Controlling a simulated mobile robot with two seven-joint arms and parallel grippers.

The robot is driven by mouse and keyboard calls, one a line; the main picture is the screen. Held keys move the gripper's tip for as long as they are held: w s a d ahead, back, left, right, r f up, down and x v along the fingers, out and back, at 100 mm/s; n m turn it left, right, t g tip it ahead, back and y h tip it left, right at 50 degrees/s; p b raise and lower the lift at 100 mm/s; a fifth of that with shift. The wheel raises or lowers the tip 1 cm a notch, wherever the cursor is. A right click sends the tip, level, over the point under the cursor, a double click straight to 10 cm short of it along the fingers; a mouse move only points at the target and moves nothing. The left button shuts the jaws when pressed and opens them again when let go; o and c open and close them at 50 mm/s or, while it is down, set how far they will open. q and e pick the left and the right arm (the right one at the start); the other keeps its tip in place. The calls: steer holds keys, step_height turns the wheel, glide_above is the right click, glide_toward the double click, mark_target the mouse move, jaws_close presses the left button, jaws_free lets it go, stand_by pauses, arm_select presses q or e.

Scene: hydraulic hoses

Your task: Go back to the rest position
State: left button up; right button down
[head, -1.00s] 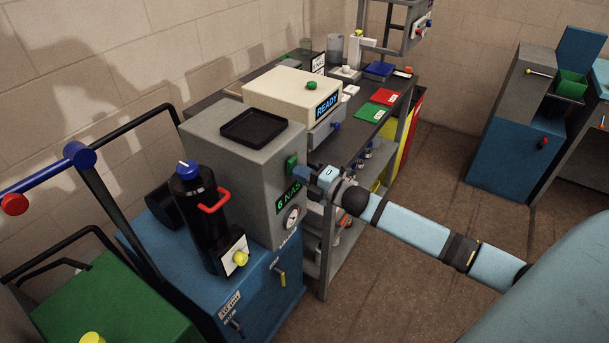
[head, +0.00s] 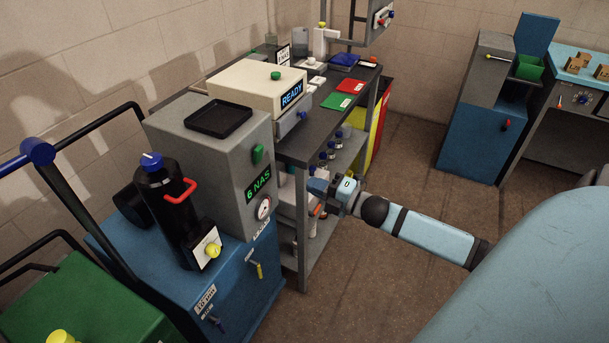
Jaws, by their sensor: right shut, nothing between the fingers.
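My right gripper (head: 318,187) shows in the head view at the end of a light blue arm that comes in from the right. It is shut and empty, in front of the shelf bench. It is apart from the grey box (head: 222,160) with the "6 NAS" display (head: 258,185) and a green button (head: 257,155) on its side. My left gripper is not in view.
The blue cabinet (head: 240,290) carries the grey box and a black canister (head: 165,205) with a red handle. A bench (head: 315,147) with a "READY" machine (head: 258,90) stands behind. Blue cabinets (head: 478,140) stand at the far right. The brown floor (head: 400,165) between is clear.

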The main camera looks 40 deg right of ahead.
steer(key=shift+f, duration=0.1)
stand_by(0.5)
steer(key=s+a+f+m+g+h+p, duration=0.2)
steer(key=s+a+f+m+g+p, duration=0.1)
steer(key=s+a+m, duration=0.6)
steer(key=s+a+f+m+g+h+p, duration=0.2)
steer(key=s+a+f+m+p, duration=0.3)
steer(key=s+a+m, duration=0.5)
steer(key=a+g+p, duration=0.1)
steer(key=a, duration=0.1)
steer(key=shift+a+f+m, duration=0.25)
steer(key=shift+a+m, duration=0.05)
